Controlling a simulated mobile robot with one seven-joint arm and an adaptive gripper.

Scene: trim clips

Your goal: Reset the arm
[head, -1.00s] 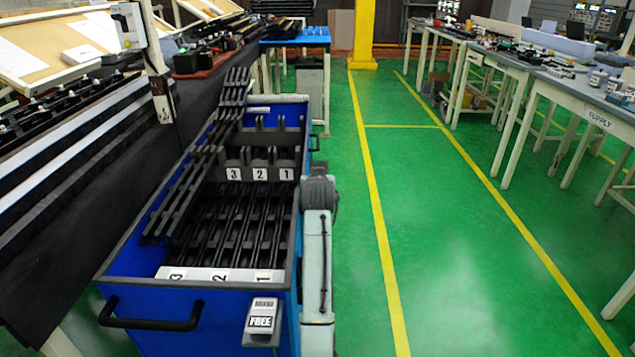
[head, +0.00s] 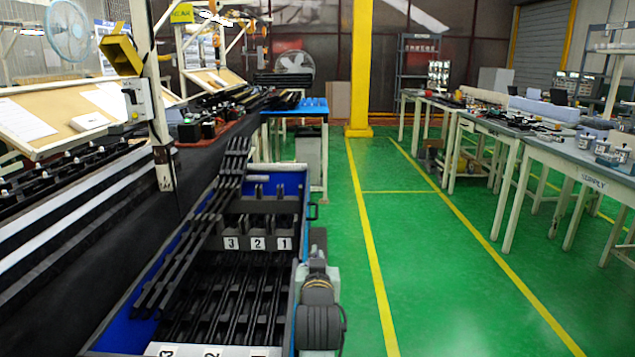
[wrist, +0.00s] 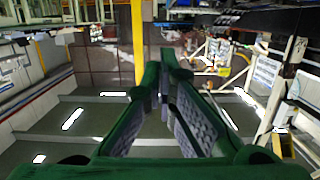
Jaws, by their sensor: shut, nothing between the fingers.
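In the wrist view my gripper (wrist: 164,74) has green fingers with grey textured inner pads, and their tips come together with nothing between them. The wrist view appears upside down, with ceiling lights low in the picture and the yellow pillar at the top. My gripper cannot be made out in the head view.
The blue cart holds long black trim strips (head: 225,290) in lanes marked 3, 2, 1. A black-covered bench (head: 100,270) stands to its left. A supply table (head: 590,180) stands at the right. The green floor aisle (head: 430,270) between yellow lines is clear.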

